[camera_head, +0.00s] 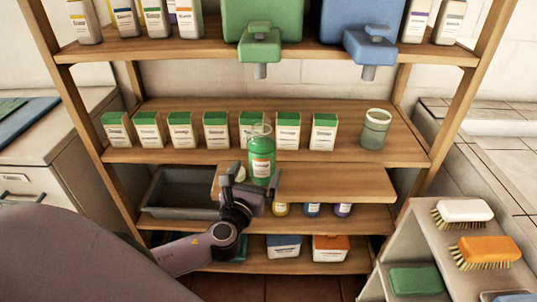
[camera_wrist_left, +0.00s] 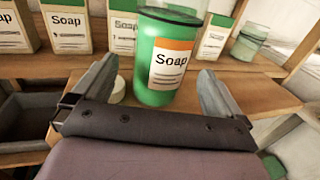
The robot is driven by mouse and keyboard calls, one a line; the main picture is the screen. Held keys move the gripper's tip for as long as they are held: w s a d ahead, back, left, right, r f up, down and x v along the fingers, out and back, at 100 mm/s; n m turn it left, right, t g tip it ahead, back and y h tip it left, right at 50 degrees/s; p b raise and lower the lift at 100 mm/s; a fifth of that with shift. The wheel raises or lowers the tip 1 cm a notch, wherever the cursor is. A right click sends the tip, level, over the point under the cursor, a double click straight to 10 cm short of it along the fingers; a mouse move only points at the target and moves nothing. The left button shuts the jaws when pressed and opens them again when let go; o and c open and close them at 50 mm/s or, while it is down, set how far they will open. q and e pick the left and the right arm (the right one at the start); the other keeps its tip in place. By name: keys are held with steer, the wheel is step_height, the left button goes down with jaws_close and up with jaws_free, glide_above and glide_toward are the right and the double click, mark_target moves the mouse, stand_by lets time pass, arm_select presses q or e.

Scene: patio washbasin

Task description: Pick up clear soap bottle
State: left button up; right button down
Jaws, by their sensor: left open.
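The clear soap bottle (camera_head: 262,152) holds green liquid and has an orange and white label. It stands upright on a small wooden board (camera_head: 340,182) in front of the middle shelf. In the left wrist view the bottle (camera_wrist_left: 158,85) is centred between my left gripper's fingers, and its label reads "Soap". My left gripper (camera_head: 253,179) is open, with one finger on each side of the bottle's lower part in the picture. Gaps show beside the bottle; I see no grip on it. The gripper partly hides its base in the head view. My right gripper is not in view.
A row of green-topped soap cartons (camera_head: 180,130) stands behind, with a glass jar (camera_head: 375,130) at right. A small pale round object (camera_wrist_left: 118,88) sits left of the bottle. Green (camera_head: 262,48) and blue (camera_head: 370,46) dispensers hang above. The board right of the bottle is clear.

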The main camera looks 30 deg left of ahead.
mark_target(262, 161)
arm_select(q)
steer(key=shift+x, duration=2.65)
steer(key=shift+d+f, duration=0.1)
steer(key=shift+f, duration=0.05)
steer(key=c, duration=1.5)
steer(key=shift+r, duration=0.25)
